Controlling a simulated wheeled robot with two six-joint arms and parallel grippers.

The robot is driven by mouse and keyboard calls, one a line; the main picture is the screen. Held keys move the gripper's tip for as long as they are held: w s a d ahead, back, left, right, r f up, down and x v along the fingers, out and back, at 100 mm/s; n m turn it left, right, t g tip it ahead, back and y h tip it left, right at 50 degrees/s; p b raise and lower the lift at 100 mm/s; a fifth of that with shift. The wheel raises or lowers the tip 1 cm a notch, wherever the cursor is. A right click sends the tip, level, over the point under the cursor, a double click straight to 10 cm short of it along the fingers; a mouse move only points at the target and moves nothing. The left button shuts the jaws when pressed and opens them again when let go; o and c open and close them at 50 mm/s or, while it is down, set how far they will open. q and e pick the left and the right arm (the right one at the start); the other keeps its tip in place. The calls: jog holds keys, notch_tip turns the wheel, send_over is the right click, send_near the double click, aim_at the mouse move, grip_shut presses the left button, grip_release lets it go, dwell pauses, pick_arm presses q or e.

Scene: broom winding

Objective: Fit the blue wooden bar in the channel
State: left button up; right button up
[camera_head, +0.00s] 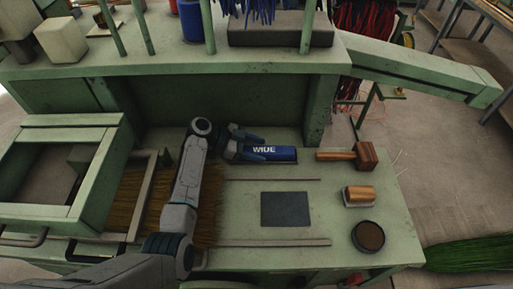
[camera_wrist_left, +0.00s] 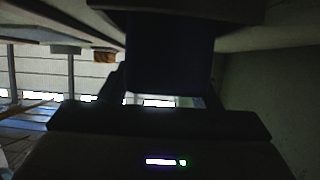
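The blue wooden bar (camera_head: 280,154), marked "WIDE", lies at the back of the green bench top, below the raised shelf. My left gripper (camera_head: 257,146) is at the bar's left end, its fingers spread apart. One finger is visible behind the bar; the other is close against its left part, and contact cannot be told. In the left wrist view, a dark block (camera_wrist_left: 170,50) fills the middle; the picture is too dark to identify it. Two thin strips (camera_head: 272,180) cross the bench in front of the bar; I cannot tell which feature is the channel. My right gripper is out of view.
A wooden mallet (camera_head: 350,155), a wooden-topped brush (camera_head: 358,196) and a round dark dish (camera_head: 368,236) stand at the right. A dark flat plate (camera_head: 286,209) lies mid-bench. A green frame (camera_head: 100,180) and bristles (camera_head: 150,205) are at the left. The shelf overhangs behind.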

pick_arm(q)
jog(key=shift+r, duration=0.2)
jog(key=p+v, duration=0.2)
jog(key=v, duration=1)
